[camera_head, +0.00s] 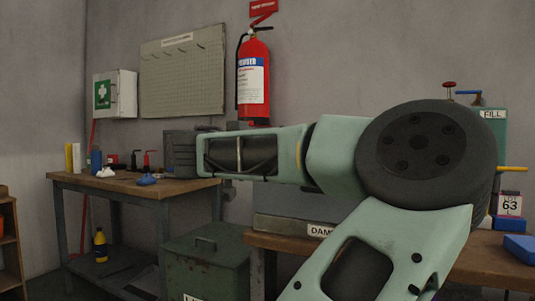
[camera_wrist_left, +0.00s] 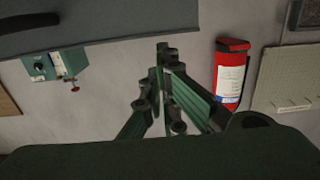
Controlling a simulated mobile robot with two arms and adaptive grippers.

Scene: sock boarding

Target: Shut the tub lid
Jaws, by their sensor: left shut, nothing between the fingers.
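A grey tub (camera_head: 285,225) with a label starting "DAM" stands on the wooden table, largely hidden behind a green arm link of mine in the head view. A grey panel (camera_wrist_left: 110,22) with a dark handle, likely its lid, fills the upper left of the left wrist view; whether it is open or closed I cannot tell. My left gripper (camera_wrist_left: 166,95) is shut and empty in the left wrist view, apart in the picture from the panel. I cannot make out any gripper fingers in the head view.
A green device marked FILL (camera_head: 494,125) stands at the right, with a blue block (camera_head: 520,247) near it. A green metal bin (camera_head: 205,262) stands left of the table. A fire extinguisher (camera_head: 254,75) hangs on the wall. A cluttered workbench (camera_head: 125,186) stands at the left.

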